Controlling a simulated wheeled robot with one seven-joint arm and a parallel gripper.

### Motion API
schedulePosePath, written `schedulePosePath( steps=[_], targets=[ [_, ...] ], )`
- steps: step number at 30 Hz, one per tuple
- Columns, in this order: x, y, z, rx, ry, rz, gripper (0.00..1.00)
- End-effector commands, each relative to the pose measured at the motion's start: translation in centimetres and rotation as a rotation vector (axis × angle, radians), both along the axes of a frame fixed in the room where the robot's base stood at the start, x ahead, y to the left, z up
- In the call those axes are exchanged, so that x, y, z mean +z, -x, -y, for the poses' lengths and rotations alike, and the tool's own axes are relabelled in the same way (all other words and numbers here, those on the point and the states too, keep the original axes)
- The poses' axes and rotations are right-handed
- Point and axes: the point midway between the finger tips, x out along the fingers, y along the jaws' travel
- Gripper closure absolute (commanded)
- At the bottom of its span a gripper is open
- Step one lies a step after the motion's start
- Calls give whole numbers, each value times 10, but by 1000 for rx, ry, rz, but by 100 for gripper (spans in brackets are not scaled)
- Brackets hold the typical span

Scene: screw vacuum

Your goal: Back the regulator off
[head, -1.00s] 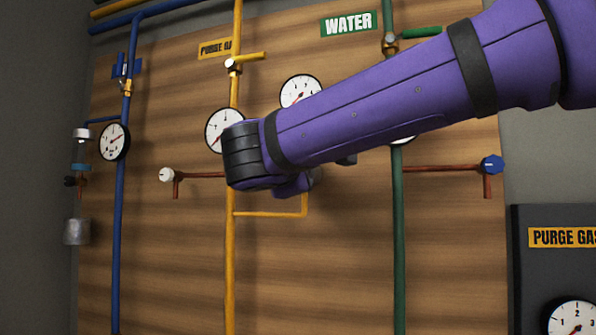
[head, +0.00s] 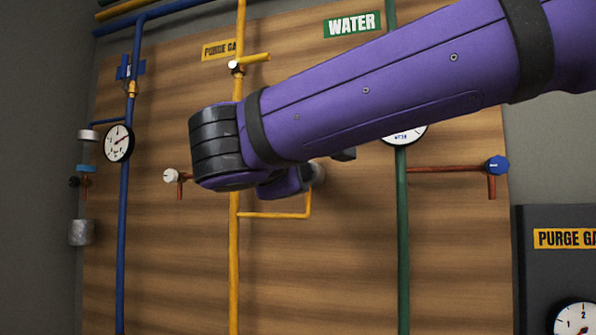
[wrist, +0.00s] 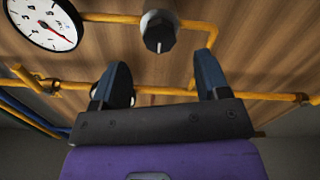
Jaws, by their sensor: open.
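The regulator (wrist: 158,33) shows in the wrist view as a dark round knob with a white pointer line, set on yellow pipework near the top centre. My gripper (wrist: 163,62) is open, its two fingers apart to either side below the knob in the picture. Nothing is held between them, and I see no contact with the knob. In the head view my purple arm hides the regulator and most of the gripper. A yellow purge gas pipe (head: 234,270) runs down behind the arm.
In the wrist view a gauge (wrist: 44,22) with a red needle sits left of the knob, and a yellow valve handle (wrist: 25,77) lies below it. In the head view a white knob (head: 170,176) and blue knob (head: 497,165) stick out at either side. The lower board is clear.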

Motion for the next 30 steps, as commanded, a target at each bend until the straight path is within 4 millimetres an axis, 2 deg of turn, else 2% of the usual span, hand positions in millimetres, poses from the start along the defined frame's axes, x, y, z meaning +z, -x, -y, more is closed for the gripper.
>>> schedulePosePath(
  steps=[3,10,26,28,30],
  targets=[
    [0,19,-7,2,1,0,31],
    [-1,39,-14,1,2,-1,31],
    [-1,41,-15,0,1,0,31],
    [-2,41,-12,-5,-2,-6,31],
    [-6,39,-1,-22,-16,-25,31]
  ],
)
